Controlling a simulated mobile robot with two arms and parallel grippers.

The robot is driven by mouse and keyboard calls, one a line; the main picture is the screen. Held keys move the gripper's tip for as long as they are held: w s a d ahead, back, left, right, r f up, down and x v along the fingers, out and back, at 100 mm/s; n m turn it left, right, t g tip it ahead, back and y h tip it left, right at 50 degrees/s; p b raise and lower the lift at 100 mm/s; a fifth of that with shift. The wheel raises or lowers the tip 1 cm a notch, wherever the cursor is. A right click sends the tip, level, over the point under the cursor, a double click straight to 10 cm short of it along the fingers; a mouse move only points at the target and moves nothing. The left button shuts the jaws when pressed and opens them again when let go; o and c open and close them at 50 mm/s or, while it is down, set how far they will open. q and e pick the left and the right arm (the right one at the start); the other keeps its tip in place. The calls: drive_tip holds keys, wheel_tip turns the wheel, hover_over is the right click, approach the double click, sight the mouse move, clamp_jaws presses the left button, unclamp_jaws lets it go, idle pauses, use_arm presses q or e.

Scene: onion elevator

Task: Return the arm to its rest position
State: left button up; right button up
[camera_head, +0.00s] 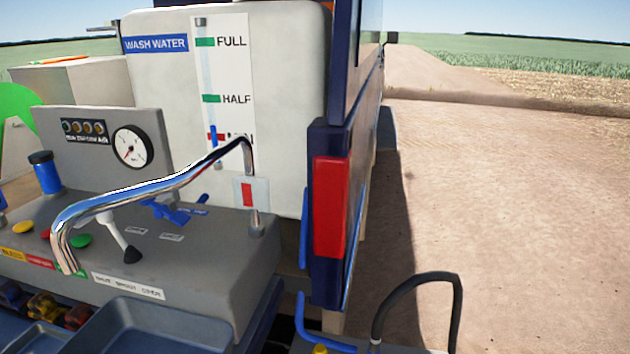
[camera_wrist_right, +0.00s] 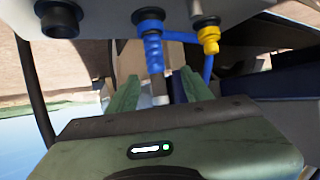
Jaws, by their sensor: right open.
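My right gripper (camera_wrist_right: 157,92) shows in the right wrist view, with its two green fingers apart and nothing seen held between them. Its dark green body fills the lower part of that view. Behind the fingers are a blue ribbed fitting (camera_wrist_right: 153,50) and a yellow fitting (camera_wrist_right: 208,38) under a pale grey body (camera_wrist_right: 110,15). I cannot tell whether the fingers touch the blue fitting. Neither gripper shows in the head view, and my left gripper is in no view.
In the head view, a white wash water tank (camera_head: 270,90) stands behind a grey control panel (camera_head: 190,260) with a curved chrome tap (camera_head: 140,190). A dark post carries a red light (camera_head: 331,205). A black hose (camera_head: 385,300) loops at the lower right. Bare ground (camera_head: 510,220) lies open to the right.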

drive_tip(key=s+d+f+g+h, duration=0.1)
drive_tip(key=s+g, duration=0.3)
drive_tip(key=s, duration=0.9)
drive_tip(key=s+d+g+h, duration=0.2)
drive_tip(key=s+g, duration=0.3)
drive_tip(key=s, duration=0.8)
wheel_tip(320, 180, down, 28)
drive_tip(key=s+g, duration=0.1)
drive_tip(key=s, duration=0.1)
drive_tip(key=s+d+f+g, duration=0.1)
drive_tip(key=s+d+f, duration=0.1)
drive_tip(key=s+f, duration=1.2)
drive_tip(key=shift+s+d+f, duration=0.25)
drive_tip(key=shift+s+f, duration=0.15)
drive_tip(key=shift+s, duration=0.75)
